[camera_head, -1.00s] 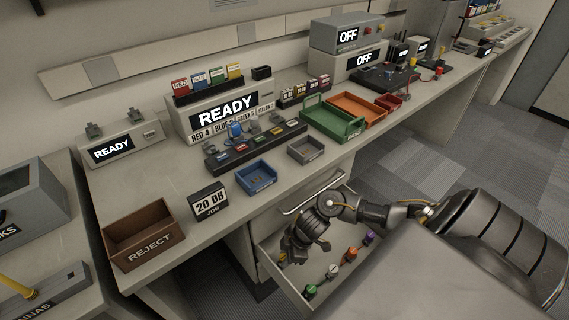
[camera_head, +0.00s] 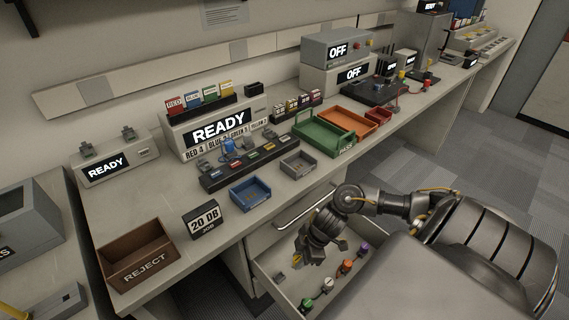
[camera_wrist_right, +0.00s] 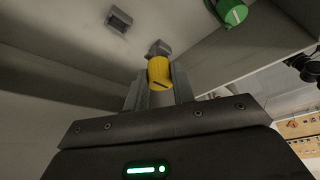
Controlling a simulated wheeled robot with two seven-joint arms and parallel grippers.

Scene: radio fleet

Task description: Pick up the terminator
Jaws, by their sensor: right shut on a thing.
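My right gripper (camera_wrist_right: 158,82) is shut on a yellow-capped part (camera_wrist_right: 159,70) with a grey metal end, held between its two fingers in the right wrist view. I see no label telling whether this is the terminator. The green one also shows in the right wrist view (camera_wrist_right: 233,13). My left gripper is out of view.
A small grey block (camera_wrist_right: 118,20) is on the drawer floor. Above the drawer, the bench holds a blue tray (camera_head: 250,194), a grey tray (camera_head: 298,164), a green tray (camera_head: 324,140), a 20 DB job sign (camera_head: 202,220) and a brown reject bin (camera_head: 137,252).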

